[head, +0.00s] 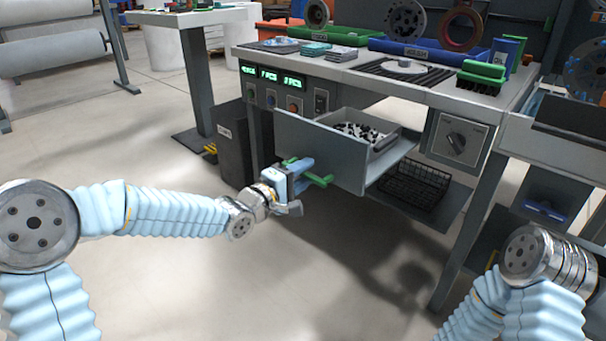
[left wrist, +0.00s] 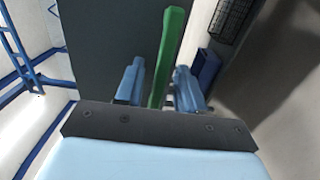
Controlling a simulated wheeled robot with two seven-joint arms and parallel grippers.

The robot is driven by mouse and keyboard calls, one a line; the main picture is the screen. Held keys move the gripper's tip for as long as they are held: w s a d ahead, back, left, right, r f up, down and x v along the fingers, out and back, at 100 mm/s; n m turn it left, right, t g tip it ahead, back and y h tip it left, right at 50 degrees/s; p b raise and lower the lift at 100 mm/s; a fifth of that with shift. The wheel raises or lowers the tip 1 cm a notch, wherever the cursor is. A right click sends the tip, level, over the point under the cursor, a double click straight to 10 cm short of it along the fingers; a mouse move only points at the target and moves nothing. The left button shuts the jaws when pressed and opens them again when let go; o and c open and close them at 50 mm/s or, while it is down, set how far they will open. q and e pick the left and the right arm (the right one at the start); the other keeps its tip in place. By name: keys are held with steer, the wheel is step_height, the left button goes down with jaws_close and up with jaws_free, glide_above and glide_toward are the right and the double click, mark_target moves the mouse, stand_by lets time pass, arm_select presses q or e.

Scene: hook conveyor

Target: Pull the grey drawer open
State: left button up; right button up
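The grey drawer (head: 322,148) under the workbench stands pulled out, with its front panel well clear of the bench frame. A tray inside it holds small black and white parts. A green bar handle (head: 320,179) is on the front panel; it also shows in the left wrist view (left wrist: 172,45). The grey panel (left wrist: 110,50) fills much of the left wrist view behind the fingers. My right gripper is out of view.
A black wire basket (head: 412,188) sits on a low shelf beneath the drawer. A dark bin (head: 229,145) stands left of it. The bench top (head: 340,73) carries trays, a green brush (head: 482,75) and wheel-like parts. The floor before the drawer is clear.

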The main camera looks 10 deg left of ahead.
arm_select(q)
steer(key=p+v, duration=0.2)
steer(key=v, duration=1.1)
steer(key=shift+s+a, duration=0.25)
steer(key=shift+s, duration=0.1)
step_height(320, 180, down, 20)
steer(key=s+d+m+g+y+p, duration=0.2)
steer(key=g+y+p, duration=0.2)
steer(key=g, duration=0.1)
steer(key=s+d+f+m+g+y+p, duration=0.1)
steer(key=s+f+m+g, duration=0.6)
steer(key=s+f, duration=0.9)
steer(key=shift+s+d+g+y+p, duration=0.4)
steer(key=shift+s+g+y, duration=0.45)
steer(key=shift+s, duration=0.2)
